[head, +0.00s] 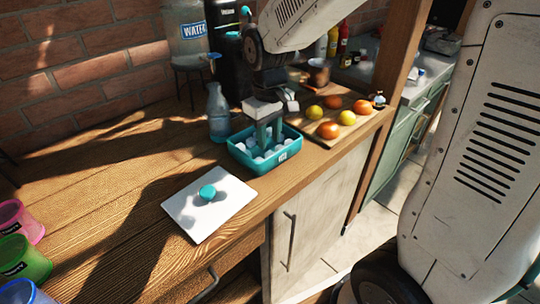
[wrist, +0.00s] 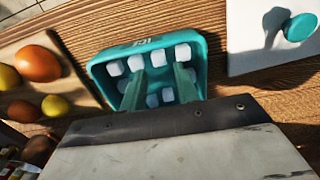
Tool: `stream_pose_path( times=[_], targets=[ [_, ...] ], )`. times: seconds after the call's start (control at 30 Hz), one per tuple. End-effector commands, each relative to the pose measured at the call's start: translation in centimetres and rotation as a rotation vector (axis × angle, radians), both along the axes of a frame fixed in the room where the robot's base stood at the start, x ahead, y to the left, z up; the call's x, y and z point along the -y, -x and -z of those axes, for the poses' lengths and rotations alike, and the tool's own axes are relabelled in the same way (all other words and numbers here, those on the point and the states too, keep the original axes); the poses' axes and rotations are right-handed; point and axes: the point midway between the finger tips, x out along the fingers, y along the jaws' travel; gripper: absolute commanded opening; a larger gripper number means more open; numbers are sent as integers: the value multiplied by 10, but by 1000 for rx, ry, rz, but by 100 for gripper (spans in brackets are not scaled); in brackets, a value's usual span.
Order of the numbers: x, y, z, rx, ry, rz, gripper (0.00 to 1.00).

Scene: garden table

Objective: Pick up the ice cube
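Several white ice cubes lie in a teal tray (head: 247,164) on the wooden table. In the wrist view the tray (wrist: 94,72) holds ice cubes such as one at its upper right (wrist: 183,51) along its walls. My gripper (head: 269,143) points down into the tray. In the wrist view the two fingers of my gripper (wrist: 157,86) stand apart over the cubes. The fingers and the wrist hide part of the tray, and I cannot see a cube between the fingertips.
A white lid with a teal knob (head: 208,205) lies in front of the tray. A glass bottle (head: 218,115) stands close behind left. A board with fruit (head: 345,130) is at the right. Colored cups (head: 20,220) stand at the far left. The table's left middle is clear.

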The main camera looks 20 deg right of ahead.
Motion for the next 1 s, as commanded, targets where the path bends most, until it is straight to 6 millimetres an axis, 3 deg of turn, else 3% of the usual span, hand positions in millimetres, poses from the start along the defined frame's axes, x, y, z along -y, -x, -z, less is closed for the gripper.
stream_pose_path(
  times=[0.27,0.57,0.67,0.7,1.0],
  targets=[
    [2,1,40,-4,0,1,31],
    [1,0,44,0,0,0,31],
    [1,0,44,0,0,0,3],
    [1,0,44,0,0,0,0],
    [1,0,42,1,0,1,0]
  ],
)
